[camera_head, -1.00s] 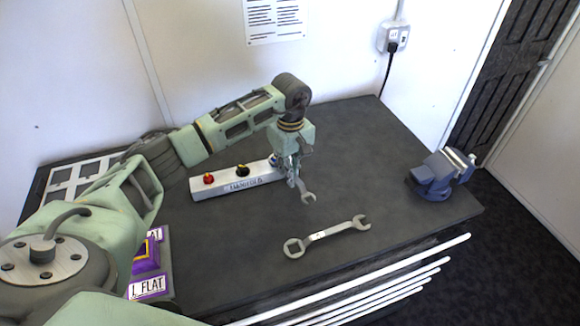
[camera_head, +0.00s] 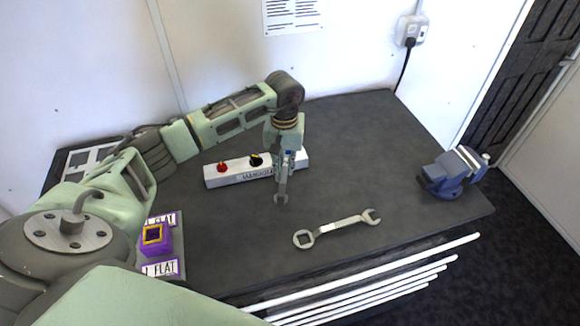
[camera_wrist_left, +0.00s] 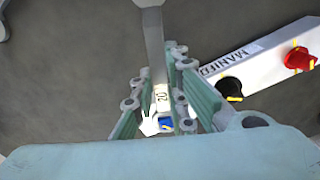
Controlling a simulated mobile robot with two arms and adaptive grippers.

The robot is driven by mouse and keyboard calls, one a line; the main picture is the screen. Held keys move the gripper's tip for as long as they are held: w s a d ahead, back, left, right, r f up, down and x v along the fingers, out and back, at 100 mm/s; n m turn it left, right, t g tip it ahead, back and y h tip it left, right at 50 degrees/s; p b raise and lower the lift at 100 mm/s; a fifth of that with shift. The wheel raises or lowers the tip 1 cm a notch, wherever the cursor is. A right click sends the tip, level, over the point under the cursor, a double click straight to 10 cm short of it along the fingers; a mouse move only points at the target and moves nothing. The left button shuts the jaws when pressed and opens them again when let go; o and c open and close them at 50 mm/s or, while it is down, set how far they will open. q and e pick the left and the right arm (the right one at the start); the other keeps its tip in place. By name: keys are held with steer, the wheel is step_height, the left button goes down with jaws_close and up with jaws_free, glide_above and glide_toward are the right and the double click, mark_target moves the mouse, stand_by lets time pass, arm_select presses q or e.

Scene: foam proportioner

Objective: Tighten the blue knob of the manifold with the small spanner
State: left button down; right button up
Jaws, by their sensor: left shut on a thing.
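The manifold (camera_head: 226,179) is a white block on the dark bench, with a red knob (camera_head: 222,167) and a black knob (camera_head: 256,160); its right end is partly behind my left gripper (camera_head: 283,178). That gripper points down, shut on the small spanner (camera_head: 281,198), whose open jaw sticks out below the fingers. In the left wrist view the spanner shaft (camera_wrist_left: 155,50), marked 20, runs between the fingers. The blue knob (camera_wrist_left: 166,125) shows partly there, close to the spanner's near end; I cannot tell whether they touch. My right gripper is out of view.
A larger spanner (camera_head: 338,228) lies on the bench in front. A blue vise (camera_head: 452,173) stands at the right edge. A purple block (camera_head: 157,241) on a labelled plate is at front left. The bench's back right (camera_head: 360,130) is clear.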

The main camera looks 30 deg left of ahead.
arm_select(q)
steer(key=shift+s+a+f+m+b, duration=0.1)
steer(key=shift+s+a+m+b, duration=0.1)
steer(key=shift+a+m+b, duration=0.7)
steer(key=m+b, duration=0.1)
steer(key=a+m+b, duration=0.1)
steer(key=shift+s+a+m+b, duration=0.2)
steer(key=shift+m+b, duration=0.15)
steer(key=shift+m, duration=0.05)
steer(key=shift+a+m+b, duration=0.75)
steer(key=shift+m+b, duration=0.1)
steer(key=shift+m, duration=0.25)
steer(key=shift+d+n, duration=0.7)
steer(key=shift+n, duration=0.2)
step_height(320, 180, up, 6)
steer(key=p, duration=0.3)
